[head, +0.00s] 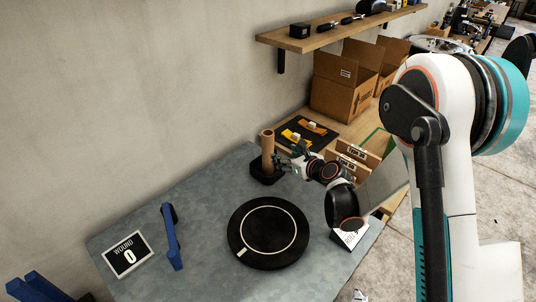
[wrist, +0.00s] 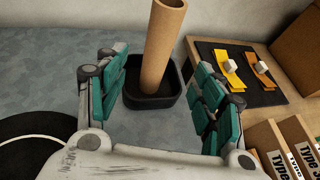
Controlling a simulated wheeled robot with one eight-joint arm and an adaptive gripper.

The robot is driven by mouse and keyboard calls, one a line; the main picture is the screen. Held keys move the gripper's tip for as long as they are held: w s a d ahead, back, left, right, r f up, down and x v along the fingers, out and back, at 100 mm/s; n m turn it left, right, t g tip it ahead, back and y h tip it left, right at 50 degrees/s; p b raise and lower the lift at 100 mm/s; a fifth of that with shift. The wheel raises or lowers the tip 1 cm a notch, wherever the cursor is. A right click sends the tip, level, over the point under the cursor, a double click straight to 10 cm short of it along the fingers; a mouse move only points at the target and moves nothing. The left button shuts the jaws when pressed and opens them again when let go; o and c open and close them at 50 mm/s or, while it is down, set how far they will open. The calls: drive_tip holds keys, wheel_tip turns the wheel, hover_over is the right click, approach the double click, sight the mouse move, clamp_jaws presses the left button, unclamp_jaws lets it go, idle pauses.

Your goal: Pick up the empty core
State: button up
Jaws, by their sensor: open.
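The empty core is a brown cardboard tube (head: 267,146) that stands upright in a black square holder (head: 262,170) at the back right of the grey table. In the wrist view the core (wrist: 161,50) rises from the black holder (wrist: 150,101), leaning slightly right in the picture. My gripper (head: 284,160) is beside the core in the head view. In the wrist view my gripper (wrist: 160,95) is open, with teal finger pads to the left and right of the core. The core appears beyond the pads, and I see no contact.
A round black turntable (head: 268,233) with a white ring lies in front. A sign reading "WOUND 0" (head: 128,254) and a blue tool (head: 171,238) are at left. A black mat (head: 306,134) with yellow pieces and cardboard boxes (head: 343,88) are beyond, under a wooden shelf (head: 340,25).

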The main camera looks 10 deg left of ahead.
sight(271, 149)
drive_tip(key=b+x, duration=0.1)
drive_tip(key=x, duration=0.5)
drive_tip(key=shift+a+f+b, duration=0.15)
drive_tip(key=shift+b, duration=0.15)
drive_tip(key=b+x, duration=0.2)
drive_tip(key=x, duration=0.3)
drive_tip(key=shift+a, duration=0.15)
drive_tip(key=shift+w+a+b, duration=0.35)
drive_tip(key=shift+w+a, duration=0.05)
drive_tip(key=shift+w, duration=0.1)
drive_tip(key=c, duration=1.1)
